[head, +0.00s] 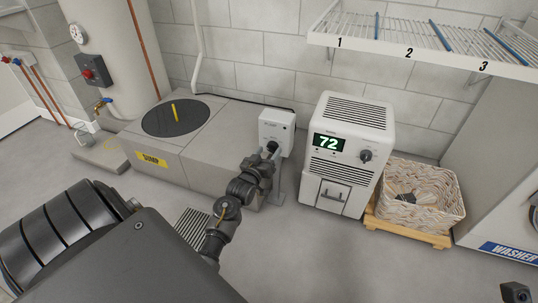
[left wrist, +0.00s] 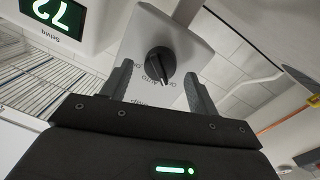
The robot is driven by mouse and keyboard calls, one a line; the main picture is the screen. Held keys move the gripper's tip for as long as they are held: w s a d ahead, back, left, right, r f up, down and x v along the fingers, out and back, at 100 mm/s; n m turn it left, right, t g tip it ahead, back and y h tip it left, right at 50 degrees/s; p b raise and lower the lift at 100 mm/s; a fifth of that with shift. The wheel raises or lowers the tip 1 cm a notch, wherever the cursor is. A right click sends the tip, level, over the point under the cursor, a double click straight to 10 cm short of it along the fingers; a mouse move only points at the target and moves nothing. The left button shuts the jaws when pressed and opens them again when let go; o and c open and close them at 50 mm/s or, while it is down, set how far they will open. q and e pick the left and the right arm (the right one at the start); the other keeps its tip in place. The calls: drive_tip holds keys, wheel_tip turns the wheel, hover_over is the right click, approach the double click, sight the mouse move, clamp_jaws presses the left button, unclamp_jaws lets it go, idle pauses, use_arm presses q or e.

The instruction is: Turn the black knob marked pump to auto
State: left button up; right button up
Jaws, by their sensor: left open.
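The black knob (left wrist: 160,63) sits on the face of a pale control box (left wrist: 187,36), with small dark lettering beside it that includes AUTO. The knob's ridge points towards the lower part of the left wrist view. In the head view the box (head: 277,124) stands on a post beside the sump, and my gripper largely hides its knob. My left gripper (head: 269,154) is in front of the box. In the left wrist view its fingers (left wrist: 161,80) are open, one on each side of the knob in the picture; I cannot tell whether they touch it.
A dehumidifier (head: 347,140) reading 72 stands just right of the box. A wicker basket (head: 437,211) on a wooden base is further right. The sump's concrete block (head: 205,148) is to the left. A wire shelf (head: 430,42) hangs above right.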

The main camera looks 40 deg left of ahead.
use_arm(q)
drive_tip(key=shift+w+a, duration=0.15)
drive_tip(key=shift+w, duration=0.5)
